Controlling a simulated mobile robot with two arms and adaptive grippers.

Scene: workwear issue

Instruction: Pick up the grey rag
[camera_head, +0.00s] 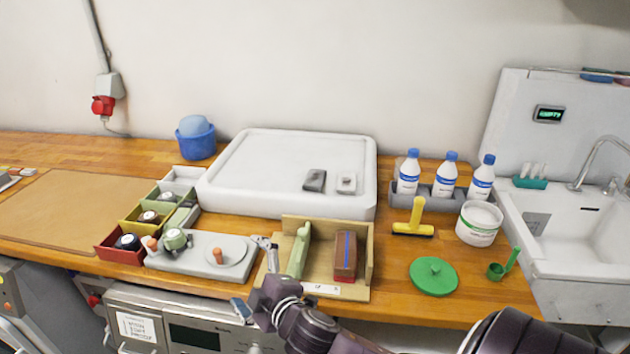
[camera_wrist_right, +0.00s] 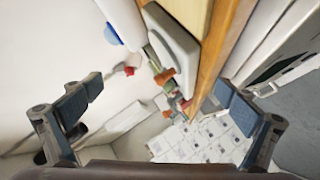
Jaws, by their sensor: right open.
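No cloth is plainly recognisable as the grey rag. A small dark grey piece (camera_head: 315,180) lies on the large white tray (camera_head: 222,190) at the back, and I cannot tell whether it is the rag. My right gripper (camera_head: 255,283) is at the counter's front edge, left of the wooden caddy (camera_head: 362,282). Its fingers are apart with nothing between them. It also shows in the right wrist view (camera_wrist_right: 160,92), turned sideways with the counter edge beyond it. My left gripper is out of view.
A lighter grey block (camera_head: 346,184) lies beside the dark piece. Coloured bins (camera_head: 124,257) and a grey board (camera_head: 195,267) stand left of my right gripper. Bottles (camera_head: 409,180), a yellow scraper (camera_head: 408,229), a white tub (camera_head: 478,235) and a green lid (camera_head: 433,276) are to the right, before the sink (camera_head: 575,268).

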